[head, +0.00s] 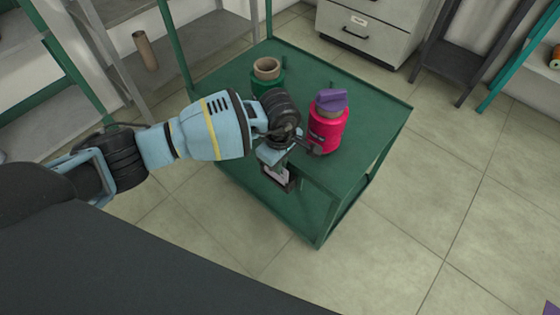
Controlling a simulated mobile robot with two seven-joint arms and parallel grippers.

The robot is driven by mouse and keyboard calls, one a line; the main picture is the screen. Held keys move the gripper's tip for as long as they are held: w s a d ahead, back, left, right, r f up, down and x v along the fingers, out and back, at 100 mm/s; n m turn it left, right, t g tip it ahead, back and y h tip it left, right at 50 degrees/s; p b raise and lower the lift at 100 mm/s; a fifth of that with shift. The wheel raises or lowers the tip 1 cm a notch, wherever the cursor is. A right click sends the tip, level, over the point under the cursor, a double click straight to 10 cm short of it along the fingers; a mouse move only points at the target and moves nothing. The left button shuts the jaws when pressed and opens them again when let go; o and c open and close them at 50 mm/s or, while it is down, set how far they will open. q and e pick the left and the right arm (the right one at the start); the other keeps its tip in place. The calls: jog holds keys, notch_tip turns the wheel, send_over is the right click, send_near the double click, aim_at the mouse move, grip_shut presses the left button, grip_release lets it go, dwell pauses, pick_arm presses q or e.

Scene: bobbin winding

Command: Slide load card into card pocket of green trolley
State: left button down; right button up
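The green trolley (375,125) stands in the middle of the head view. A small whitish card (275,173) with dark marks shows at its near side, next to a dark frame (293,181) that looks like the card pocket. I cannot tell how far the card is inside the frame. My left gripper (283,163) points down right above the card, close to the trolley's near edge. My wrist covers part of it, and I cannot tell whether its fingers touch the card. My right gripper is not in view.
A pink bobbin (326,132) with a purple piece (332,99) on top stands on the trolley, close beside my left gripper. A green bobbin (267,78) stands behind my wrist. Shelves (190,45) and a drawer cabinet (365,28) stand behind.

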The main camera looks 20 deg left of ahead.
pick_arm(q)
jog(key=shift+f, duration=0.4)
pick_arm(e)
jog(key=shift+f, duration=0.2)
pick_arm(q)
jog(key=shift+f+b, duration=0.25)
jog(key=shift+b, duration=0.2)
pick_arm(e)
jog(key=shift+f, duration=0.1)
pick_arm(q)
jog(key=c, duration=1.5)
grip_release()
jog(key=shift+c, duration=0.2)
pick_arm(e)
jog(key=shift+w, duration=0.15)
pick_arm(q)
notch_tip(320, 180, up, 7)
jog(key=shift+f+p, duration=0.2)
jog(key=shift+p, duration=0.25)
jog(key=shift+r, duration=0.65)
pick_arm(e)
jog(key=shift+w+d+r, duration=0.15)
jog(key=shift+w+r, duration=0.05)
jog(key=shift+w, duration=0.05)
